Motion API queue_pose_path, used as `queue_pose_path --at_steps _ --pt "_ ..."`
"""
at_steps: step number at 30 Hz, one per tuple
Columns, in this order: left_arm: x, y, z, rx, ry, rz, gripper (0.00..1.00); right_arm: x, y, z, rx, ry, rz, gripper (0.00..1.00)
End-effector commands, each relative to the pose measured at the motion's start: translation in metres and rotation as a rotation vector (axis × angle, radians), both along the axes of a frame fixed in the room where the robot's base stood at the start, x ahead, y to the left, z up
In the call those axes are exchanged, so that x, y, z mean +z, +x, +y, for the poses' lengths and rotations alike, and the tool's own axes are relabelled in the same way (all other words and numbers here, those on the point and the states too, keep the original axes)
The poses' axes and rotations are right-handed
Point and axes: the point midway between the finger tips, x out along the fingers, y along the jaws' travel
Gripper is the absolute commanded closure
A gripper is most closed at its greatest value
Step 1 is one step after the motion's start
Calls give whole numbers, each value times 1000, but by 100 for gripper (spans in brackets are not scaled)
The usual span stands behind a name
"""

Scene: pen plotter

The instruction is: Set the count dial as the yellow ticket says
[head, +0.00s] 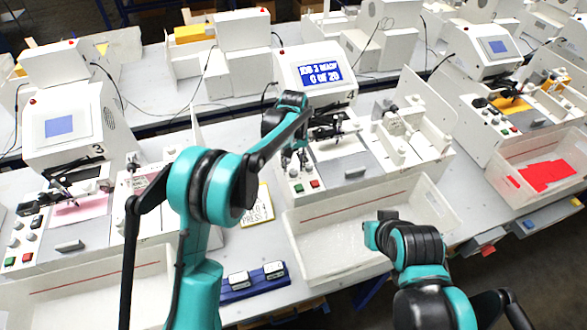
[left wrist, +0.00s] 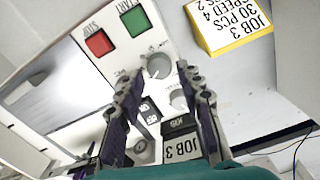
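The yellow ticket (left wrist: 232,22) in the left wrist view reads JOB 3, 30 PCS, SPEED 4, with a last line partly cut off ending in 2. In the head view the ticket (head: 257,208) is partly covered by my left arm. The screen (head: 321,75) reads JOB 3 READY, 0 OF 20. My left gripper (head: 294,163) points down over the control panel. Its fingers (left wrist: 163,72) are open, one on either side of a grey round dial (left wrist: 158,65); I cannot tell whether they touch it. A second dial (left wrist: 178,99) sits nearer. The dial labels are unreadable.
A green button (left wrist: 135,21) and a red button (left wrist: 99,43) sit close to the dial. A white tray (head: 325,270) stands in front of the machine, and a blue rack (head: 252,290) beside it. Other plotters stand left, right and behind.

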Motion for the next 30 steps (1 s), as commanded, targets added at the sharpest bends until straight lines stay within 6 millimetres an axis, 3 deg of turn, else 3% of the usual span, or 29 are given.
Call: queue_pose_path --at_steps 6,14,19,30 --pt "-20 0 0 -1 0 0 64 -3 0 0 0 0 0 100" --pt "-22 0 0 -2 0 0 64 -3 0 0 0 0 0 100" --pt "-22 0 0 -2 0 0 100 -3 0 0 0 0 0 100" --pt "-22 0 0 -97 0 0 100 -7 0 0 0 0 0 100"
